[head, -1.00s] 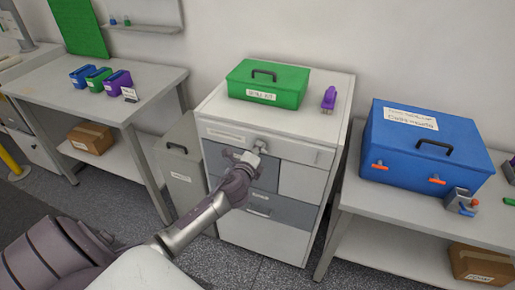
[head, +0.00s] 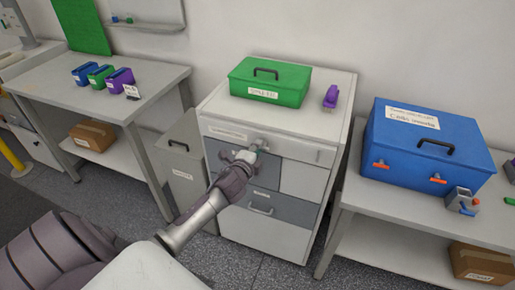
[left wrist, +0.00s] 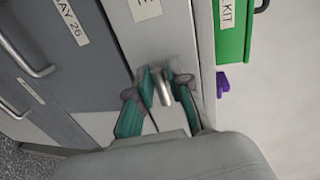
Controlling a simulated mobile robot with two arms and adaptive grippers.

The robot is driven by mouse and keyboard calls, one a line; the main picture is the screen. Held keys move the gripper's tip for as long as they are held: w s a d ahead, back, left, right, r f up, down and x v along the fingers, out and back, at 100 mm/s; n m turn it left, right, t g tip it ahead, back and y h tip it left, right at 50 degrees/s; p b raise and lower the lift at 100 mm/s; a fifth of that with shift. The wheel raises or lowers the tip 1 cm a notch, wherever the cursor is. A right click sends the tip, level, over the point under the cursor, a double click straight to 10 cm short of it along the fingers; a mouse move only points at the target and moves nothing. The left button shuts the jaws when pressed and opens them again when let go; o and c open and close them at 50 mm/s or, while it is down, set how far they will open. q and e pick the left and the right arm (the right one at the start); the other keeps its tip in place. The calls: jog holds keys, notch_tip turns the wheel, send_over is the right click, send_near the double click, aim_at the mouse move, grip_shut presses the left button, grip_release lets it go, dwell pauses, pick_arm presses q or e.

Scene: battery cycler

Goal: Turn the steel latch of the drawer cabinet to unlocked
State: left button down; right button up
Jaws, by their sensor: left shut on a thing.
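The drawer cabinet (head: 268,237) stands in the middle of the head view, white with grey drawer fronts. My left gripper (head: 256,150) is at its upper front, near the top drawer. In the left wrist view, the steel latch (left wrist: 162,92) is a short bright bar between the teal fingertips of my left gripper (left wrist: 163,84). The fingers are shut on it, one on each side. In the head view the gripper hides most of the latch, and I cannot tell its exact angle. My right gripper is not in view.
A green box (head: 270,79) and a small purple object (head: 331,97) stand on the cabinet top. A bench with a blue case (head: 425,148) is close on the right. Bare floor lies in front.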

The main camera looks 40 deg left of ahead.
pick_arm(q)
jog(key=shift+s+d+f, duration=0.1)
jog(key=shift+s+f, duration=0.05)
jog(key=shift+f, duration=0.3)
jog(key=c, duration=1.3)
grip_release()
jog(key=shift+o, duration=0.5)
jog(key=shift+r, duration=0.1)
jog(key=shift+r, duration=0.1)
jog(key=v, duration=1.1)
jog(key=shift+s, duration=0.4)
